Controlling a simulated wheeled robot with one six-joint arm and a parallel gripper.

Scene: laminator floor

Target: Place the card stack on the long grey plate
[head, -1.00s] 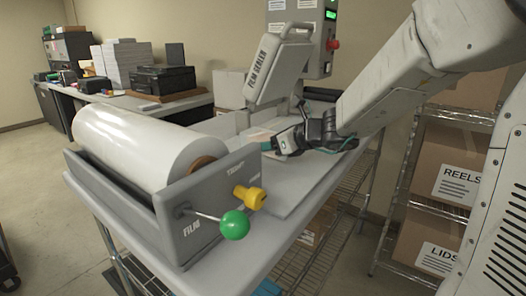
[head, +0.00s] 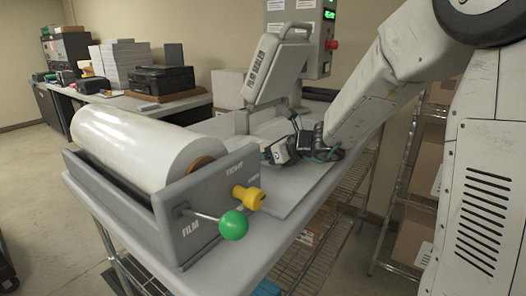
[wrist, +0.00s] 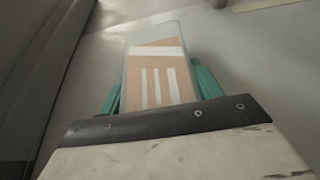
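The card stack (wrist: 158,75) is a tan block with white stripes and a clear, glossy outer edge. In the wrist view it lies between the two teal fingers of my gripper (wrist: 158,85), which press close along both its sides. In the head view my gripper (head: 273,152) is low over the worktable in front of the film sealer, and the stack cannot be made out there. The long grey plate (head: 290,197) appears to be the flat panel on the table beneath my gripper, running toward the front right.
The film sealer (head: 265,68) stands just behind my gripper. A film roll holder (head: 215,212) with a yellow knob (head: 248,197) and green ball handle (head: 233,225) fills the table's front left. A wire shelf with boxes (head: 412,235) stands at the right.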

